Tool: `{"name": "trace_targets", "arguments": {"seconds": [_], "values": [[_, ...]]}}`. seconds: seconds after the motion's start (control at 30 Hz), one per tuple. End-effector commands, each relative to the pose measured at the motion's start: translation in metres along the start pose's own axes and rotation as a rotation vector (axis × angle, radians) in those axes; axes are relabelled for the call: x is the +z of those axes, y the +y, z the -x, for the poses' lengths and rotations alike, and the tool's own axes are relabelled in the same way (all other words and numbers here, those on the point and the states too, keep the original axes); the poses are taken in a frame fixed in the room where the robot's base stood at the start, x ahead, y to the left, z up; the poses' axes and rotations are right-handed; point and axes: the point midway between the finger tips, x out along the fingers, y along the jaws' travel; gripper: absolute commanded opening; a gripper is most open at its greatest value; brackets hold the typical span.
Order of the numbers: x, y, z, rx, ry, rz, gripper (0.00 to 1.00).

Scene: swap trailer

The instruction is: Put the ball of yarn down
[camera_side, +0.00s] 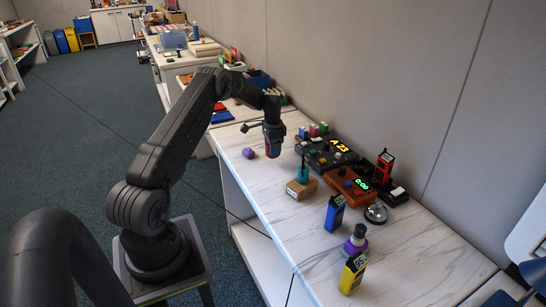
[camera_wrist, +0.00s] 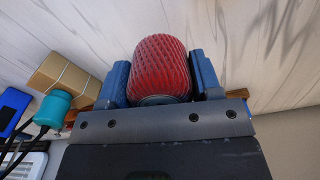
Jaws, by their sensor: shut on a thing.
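The ball of yarn (camera_wrist: 160,65) is a red, ribbed, rounded thing in the wrist view. It sits between the two blue fingers of my gripper (camera_wrist: 163,78), which is shut on it. In the side view my gripper (camera_side: 273,135) points down over the far part of the white marbled table (camera_side: 330,255). A little red shows between the fingers there. The yarn's underside is hard to make out, and I cannot tell whether it touches the table.
A purple ball (camera_side: 248,152) lies left of my gripper. A wooden block (camera_side: 301,188) with a teal thing stands nearer. Blue (camera_side: 335,212) and yellow (camera_side: 353,272) devices stand nearer; the front left is clear.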

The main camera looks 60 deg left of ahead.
Motion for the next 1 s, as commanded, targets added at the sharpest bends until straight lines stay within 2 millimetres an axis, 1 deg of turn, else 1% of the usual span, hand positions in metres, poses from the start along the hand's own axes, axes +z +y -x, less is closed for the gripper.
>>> {"name": "trace_targets", "arguments": {"seconds": [0.13, 0.3, 0.37, 0.73, 0.77, 1.0], "values": [[-0.002, 0.001, -0.009, 0.001, -0.001, 0.000, 0.35], [-0.001, 0.001, -0.034, 0.002, -0.002, 0.000, 0.35], [-0.002, 0.001, -0.039, 0.000, 0.000, 0.000, 0.35], [-0.002, 0.001, -0.044, 0.000, 0.000, 0.000, 0.35], [-0.002, 0.001, -0.044, 0.000, 0.000, 0.000, 0.59], [-0.002, 0.001, -0.043, 0.000, 0.000, 0.000, 0.82]]}}
